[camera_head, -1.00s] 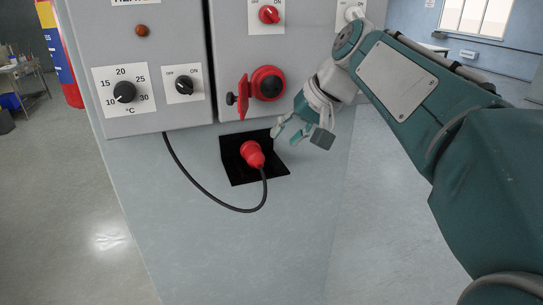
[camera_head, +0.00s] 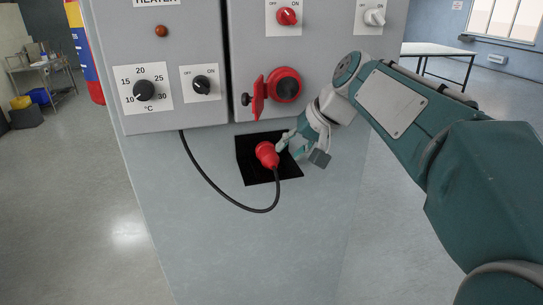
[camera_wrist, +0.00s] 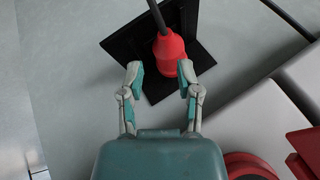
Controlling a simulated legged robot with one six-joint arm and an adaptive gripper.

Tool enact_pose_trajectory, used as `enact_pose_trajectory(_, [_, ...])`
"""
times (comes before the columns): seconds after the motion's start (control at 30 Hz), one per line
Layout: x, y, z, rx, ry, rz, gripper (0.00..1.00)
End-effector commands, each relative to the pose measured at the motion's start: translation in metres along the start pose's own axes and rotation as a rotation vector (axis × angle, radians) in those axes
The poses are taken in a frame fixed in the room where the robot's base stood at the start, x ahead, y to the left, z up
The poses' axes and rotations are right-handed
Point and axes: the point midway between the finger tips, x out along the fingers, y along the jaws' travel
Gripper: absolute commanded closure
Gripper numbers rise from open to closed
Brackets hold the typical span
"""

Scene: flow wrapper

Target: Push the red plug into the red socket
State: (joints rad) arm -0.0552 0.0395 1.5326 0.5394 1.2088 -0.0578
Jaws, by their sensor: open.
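The red plug (camera_head: 267,154) rests at the black holder (camera_head: 247,170) on the grey cabinet front, with its black cable hanging in a loop. The red socket (camera_head: 286,86) is above it on the panel, its red cover (camera_head: 258,97) swung open to the left. My gripper (camera_head: 301,152) is open just right of the plug. In the wrist view the plug (camera_wrist: 168,54) lies just beyond and between my open fingertips (camera_wrist: 161,82), which do not appear closed on it. The socket shows only partly at the lower right of the wrist view (camera_wrist: 250,168).
The panel carries a red switch (camera_head: 288,16), a white switch (camera_head: 374,17), a black switch (camera_head: 202,84) and a temperature dial (camera_head: 144,90). The black cable (camera_head: 226,200) loops below the plug. The cabinet front below the holder is clear.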

Motion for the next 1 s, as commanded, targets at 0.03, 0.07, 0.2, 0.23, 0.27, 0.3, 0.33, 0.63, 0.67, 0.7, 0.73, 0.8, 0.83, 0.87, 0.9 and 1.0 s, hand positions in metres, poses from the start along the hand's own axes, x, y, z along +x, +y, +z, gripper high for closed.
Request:
enact_pose_trajectory(0.03, [0.0,-0.001,0.0,-0.001,0.0,0.0,0.56])
enact_pose_trajectory(0.07, [0.001,-0.001,0.0,-0.001,0.0,0.001,0.56])
enact_pose_trajectory(0.2, [0.001,0.0,0.0,-0.001,-0.001,-0.001,0.56])
enact_pose_trajectory(0.23, [0.003,0.0,0.001,-0.001,-0.001,-0.001,0.56])
enact_pose_trajectory(0.27, [0.006,-0.001,0.001,-0.001,-0.002,-0.001,0.56])
enact_pose_trajectory(0.3, [0.012,-0.001,0.002,-0.001,-0.002,-0.001,0.56])
enact_pose_trajectory(0.33, [0.017,-0.001,0.003,-0.001,-0.004,-0.002,0.56])
enact_pose_trajectory(0.63, [0.051,-0.002,0.004,-0.001,0.0,-0.002,0.56])
enact_pose_trajectory(0.67, [0.052,-0.002,0.004,-0.001,0.0,-0.002,0.56])
enact_pose_trajectory(0.7, [0.052,-0.002,0.004,-0.001,0.0,-0.001,0.56])
enact_pose_trajectory(0.73, [0.052,-0.002,0.004,-0.001,0.0,-0.001,0.56])
enact_pose_trajectory(0.8, [0.052,-0.002,0.004,-0.001,0.0,-0.001,0.56])
enact_pose_trajectory(0.83, [0.052,-0.002,0.004,-0.001,0.0,-0.001,0.56])
enact_pose_trajectory(0.87, [0.052,-0.002,0.005,-0.001,0.0,-0.001,0.56])
enact_pose_trajectory(0.9, [0.052,-0.002,0.005,-0.001,0.0,-0.001,0.56])
enact_pose_trajectory(1.0, [0.052,-0.001,0.005,-0.001,-0.001,-0.001,0.72])
